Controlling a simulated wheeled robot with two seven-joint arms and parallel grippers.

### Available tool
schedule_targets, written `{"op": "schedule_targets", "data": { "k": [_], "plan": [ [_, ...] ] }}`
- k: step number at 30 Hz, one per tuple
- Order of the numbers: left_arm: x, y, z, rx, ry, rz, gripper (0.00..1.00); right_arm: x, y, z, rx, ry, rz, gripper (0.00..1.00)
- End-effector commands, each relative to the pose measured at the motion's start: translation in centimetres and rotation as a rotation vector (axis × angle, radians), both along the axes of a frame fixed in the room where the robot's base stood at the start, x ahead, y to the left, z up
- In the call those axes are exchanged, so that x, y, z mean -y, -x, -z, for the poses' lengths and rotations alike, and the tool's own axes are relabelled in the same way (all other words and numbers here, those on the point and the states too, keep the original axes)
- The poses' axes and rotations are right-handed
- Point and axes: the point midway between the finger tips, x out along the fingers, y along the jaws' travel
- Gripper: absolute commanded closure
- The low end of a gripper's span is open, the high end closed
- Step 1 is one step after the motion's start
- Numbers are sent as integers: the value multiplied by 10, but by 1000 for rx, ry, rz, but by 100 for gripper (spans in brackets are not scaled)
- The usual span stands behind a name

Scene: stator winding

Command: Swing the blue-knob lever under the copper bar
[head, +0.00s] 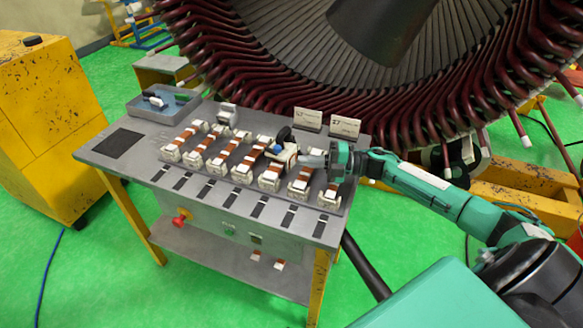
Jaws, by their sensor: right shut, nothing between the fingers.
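The blue-knob lever (276,149) is on the fixture near the back of the table, just left of my right gripper. Its blue knob is small, and the lever's exact angle is hard to make out. A copper bar (269,174) lies in the white holder there, one of several such bars in a row. My right gripper (302,159) comes in from the right, shut and empty, with its tips beside the white fixture part. Whether the tips touch it cannot be told. My left gripper does not show.
The grey table (165,165) carries a blue-grey tray (163,107) at its back left and two white label cards (307,119). A large stator with dark red coils (210,75) stands close behind. A yellow cabinet (45,120) stands at the left.

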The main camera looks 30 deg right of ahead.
Motion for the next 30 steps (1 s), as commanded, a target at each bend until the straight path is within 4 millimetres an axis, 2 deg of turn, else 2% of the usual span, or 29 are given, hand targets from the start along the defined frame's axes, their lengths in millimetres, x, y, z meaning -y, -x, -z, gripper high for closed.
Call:
{"op": "schedule_targets", "data": {
  "k": [3,7,13,30],
  "plan": [
    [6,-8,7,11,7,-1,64,14,6,3,-1,2,1,100],
    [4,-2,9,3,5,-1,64,21,8,1,0,0,0,100],
    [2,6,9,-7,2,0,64,23,9,0,0,0,0,100],
    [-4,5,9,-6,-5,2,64,23,9,0,0,0,0,100]
  ]
}}
